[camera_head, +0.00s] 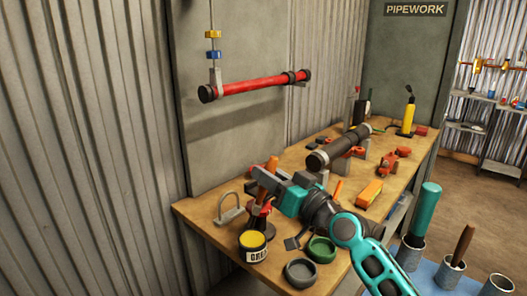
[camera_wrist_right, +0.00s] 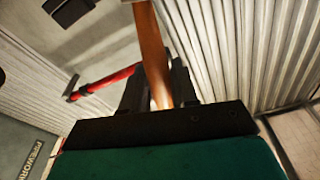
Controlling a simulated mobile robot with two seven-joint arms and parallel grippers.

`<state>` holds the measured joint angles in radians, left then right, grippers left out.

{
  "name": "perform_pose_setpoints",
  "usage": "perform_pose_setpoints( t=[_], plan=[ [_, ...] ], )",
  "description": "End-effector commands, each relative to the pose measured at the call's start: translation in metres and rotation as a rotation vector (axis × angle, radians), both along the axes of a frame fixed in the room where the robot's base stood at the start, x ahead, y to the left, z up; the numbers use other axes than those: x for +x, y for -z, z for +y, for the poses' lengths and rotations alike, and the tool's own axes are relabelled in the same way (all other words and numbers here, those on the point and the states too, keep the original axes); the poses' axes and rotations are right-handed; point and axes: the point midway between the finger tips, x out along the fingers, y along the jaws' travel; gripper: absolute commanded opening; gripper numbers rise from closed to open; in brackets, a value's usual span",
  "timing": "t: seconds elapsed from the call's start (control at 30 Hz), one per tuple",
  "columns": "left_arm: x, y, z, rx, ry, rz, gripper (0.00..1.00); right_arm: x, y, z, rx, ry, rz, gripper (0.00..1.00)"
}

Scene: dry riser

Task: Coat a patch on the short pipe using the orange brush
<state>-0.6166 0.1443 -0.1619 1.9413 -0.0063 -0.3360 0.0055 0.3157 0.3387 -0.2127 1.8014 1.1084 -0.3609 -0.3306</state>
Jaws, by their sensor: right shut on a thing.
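My right gripper (camera_head: 266,181) reaches in over the near part of the bench and is shut on an orange handle (camera_head: 271,164), which I take to be the orange brush. In the right wrist view the orange-brown handle (camera_wrist_right: 152,50) stands between the dark fingers. The brush head cannot be made out clearly. A short dark pipe (camera_head: 338,149) lies on supports farther back on the bench, apart from the gripper. A red pipe (camera_head: 255,86) with dark ends is fixed on the wall panel and also shows in the wrist view (camera_wrist_right: 105,82). My left gripper is out of view.
A yellow-topped can (camera_head: 253,246), a green dish (camera_head: 321,249) and a grey dish (camera_head: 300,272) stand at the bench's near end. A metal hoop stand (camera_head: 230,209) is left of the gripper. An orange block (camera_head: 369,193) and red fittings (camera_head: 388,165) lie to the right.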

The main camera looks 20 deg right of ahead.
Motion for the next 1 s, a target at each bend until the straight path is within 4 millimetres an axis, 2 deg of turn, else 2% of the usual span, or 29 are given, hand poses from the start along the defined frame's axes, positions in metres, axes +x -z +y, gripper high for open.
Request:
perform_pose_setpoints(
  t=[0.03,0.17,0.7,1.0],
  plan=[
    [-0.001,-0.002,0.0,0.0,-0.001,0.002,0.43,0.004,-0.01,-0.002,0.009,-0.011,-0.001,0.0],
    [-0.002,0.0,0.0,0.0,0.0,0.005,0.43,0.008,-0.016,-0.004,0.024,-0.03,0.003,0.0],
    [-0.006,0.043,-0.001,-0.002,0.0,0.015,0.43,0.008,0.034,-0.004,0.029,-0.032,0.004,0.0],
    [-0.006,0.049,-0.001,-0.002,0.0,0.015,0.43,0.008,0.042,-0.004,0.028,-0.032,0.004,0.0]
  ],
)
